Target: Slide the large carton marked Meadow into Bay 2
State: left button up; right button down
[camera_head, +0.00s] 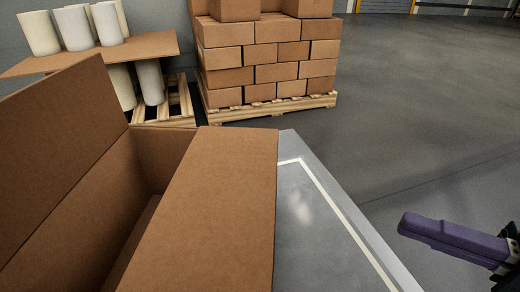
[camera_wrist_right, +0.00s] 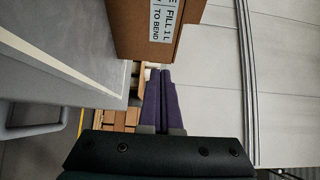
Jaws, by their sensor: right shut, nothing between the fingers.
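A large brown carton (camera_head: 215,205) stands open on the left of the grey table in the head view, its flaps spread. No Meadow marking shows. In the right wrist view the carton (camera_wrist_right: 133,25) is at the top, with a white label reading partly "FILL 1 L" and "TO BEND". A white line (camera_head: 335,200) outlines an area on the table to the right of the carton; no Bay 2 lettering shows. My right gripper (camera_head: 404,225) is shut and empty, off the table's right side, apart from the carton. Its purple fingers (camera_wrist_right: 160,76) lie together. My left gripper is out of view.
The grey table (camera_head: 300,145) has a bare surface right of the carton. Beyond it stand a pallet (camera_head: 270,106) of stacked brown boxes (camera_head: 225,57) and several white rolls (camera_head: 75,28) on a board. Open grey floor (camera_head: 430,110) lies to the right.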

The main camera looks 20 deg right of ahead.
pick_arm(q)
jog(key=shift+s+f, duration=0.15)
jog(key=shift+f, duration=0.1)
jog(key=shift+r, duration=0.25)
pick_arm(e)
jog(key=w+a, duration=0.6)
jog(key=a, duration=0.5)
jog(key=shift+w, duration=0.3)
jog(key=shift+a+r, duration=0.1)
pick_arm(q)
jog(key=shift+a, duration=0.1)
